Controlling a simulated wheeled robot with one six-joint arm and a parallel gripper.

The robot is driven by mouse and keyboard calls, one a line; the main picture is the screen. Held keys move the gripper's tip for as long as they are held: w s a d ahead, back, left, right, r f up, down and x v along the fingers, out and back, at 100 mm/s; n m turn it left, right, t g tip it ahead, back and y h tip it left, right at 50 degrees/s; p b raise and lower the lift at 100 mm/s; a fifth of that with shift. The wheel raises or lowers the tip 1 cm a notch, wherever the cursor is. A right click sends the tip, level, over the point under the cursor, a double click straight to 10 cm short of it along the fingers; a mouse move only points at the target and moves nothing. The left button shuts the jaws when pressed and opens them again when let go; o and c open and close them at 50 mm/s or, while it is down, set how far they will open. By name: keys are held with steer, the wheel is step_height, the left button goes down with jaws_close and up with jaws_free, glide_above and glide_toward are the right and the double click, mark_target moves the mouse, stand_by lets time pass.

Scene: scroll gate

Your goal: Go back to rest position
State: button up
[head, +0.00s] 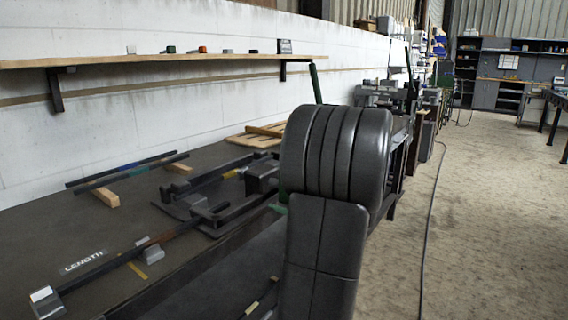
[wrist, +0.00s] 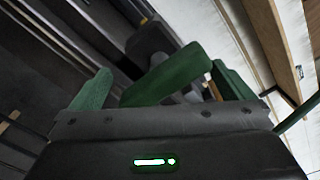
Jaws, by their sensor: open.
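My gripper (wrist: 160,75) shows in the wrist view with its two green fingers spread apart, one at the left and one at the right. A green bar (wrist: 166,74) crosses the view beyond the gap between them; I cannot tell whether the fingers touch it. No held object is clear. In the head view my dark arm stands in the middle and hides most of the gripper. Behind the arm, a dark metal jig (head: 200,207) lies on the workbench (head: 30,215).
Dark bars (head: 125,170) rest on wooden blocks at the bench's back left. A long bar with grey blocks (head: 47,303) lies near the LENGTH label (head: 84,262). A wall shelf (head: 170,59) runs above. The floor (head: 490,220) at right is open, with a cable (head: 428,225) along it.

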steer(key=m+p, duration=0.6)
steer(key=m, duration=0.1)
steer(key=shift+r+p, duration=0.25)
steer(key=shift+p, duration=0.05)
steer(key=m+p, duration=0.2)
steer(key=m, duration=0.2)
steer(key=shift+f+p, duration=0.1)
steer(key=shift+p, duration=0.2)
steer(key=shift+f+m, duration=0.15)
steer(key=shift+m, duration=0.35)
